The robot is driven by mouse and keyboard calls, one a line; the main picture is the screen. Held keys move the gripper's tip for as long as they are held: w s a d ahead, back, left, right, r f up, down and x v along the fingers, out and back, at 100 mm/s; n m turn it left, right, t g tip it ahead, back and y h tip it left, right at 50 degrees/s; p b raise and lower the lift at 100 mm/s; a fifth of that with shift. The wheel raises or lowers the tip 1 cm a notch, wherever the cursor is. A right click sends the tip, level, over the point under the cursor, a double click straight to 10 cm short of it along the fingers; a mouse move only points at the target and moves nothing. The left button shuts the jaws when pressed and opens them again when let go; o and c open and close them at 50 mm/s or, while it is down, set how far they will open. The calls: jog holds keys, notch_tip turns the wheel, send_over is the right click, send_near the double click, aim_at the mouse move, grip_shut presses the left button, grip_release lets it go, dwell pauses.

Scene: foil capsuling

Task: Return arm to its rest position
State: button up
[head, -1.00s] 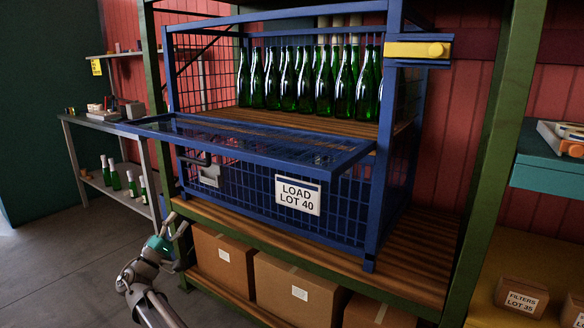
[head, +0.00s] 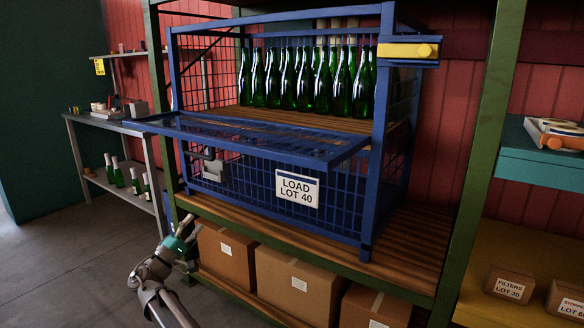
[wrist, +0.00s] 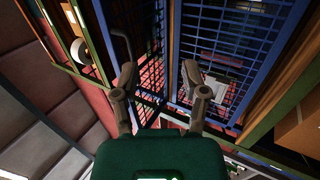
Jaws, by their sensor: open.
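My gripper (head: 186,226) is in front of the shelf's lower left, below the blue cage (head: 372,190). In the wrist view my gripper (wrist: 160,78) has its two fingers spread apart with nothing between them. The cage's upper front flap (head: 330,155) is folded down and sticks out level toward me. Several green bottles (head: 302,85) stand in rows on the wooden floor inside the cage. A white sign (head: 297,189) reading LOAD LOT 40 hangs on the mesh below the flap.
Cardboard boxes (head: 285,278) sit on the shelf below the cage, close to my gripper. A side bench (head: 100,122) with more bottles below stands at the left. A teal tray (head: 540,165) is at the right. The floor (head: 60,260) at the left is clear.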

jog(key=d+f+m+g+y, duration=0.15)
jog(key=d+f+g, duration=0.3)
jog(key=d, duration=0.55)
jog(key=w+d+f+m+g, duration=0.1)
jog(key=d+f+m+g, duration=0.15)
jog(key=d+f, duration=0.45)
jog(key=d+f+m+g, duration=0.1)
jog(key=d+f+g, duration=0.25)
jog(key=d, duration=0.85)
jog(key=s+d+f+m+g+y, duration=0.2)
jog(key=s+d+f+g+y, duration=0.35)
jog(key=d, duration=0.55)
jog(key=s+d+f+m+g+y, duration=0.4)
jog(key=s+f+y, duration=0.3)
jog(key=s, duration=0.5)
notch_tip(320, 180, up, 34)
jog(key=s+p, duration=0.2)
jog(key=p, duration=3.2)
jog(key=shift+s+d+t, duration=0.15)
jog(key=shift+d+t, duration=0.1)
jog(key=shift+t, duration=0.05)
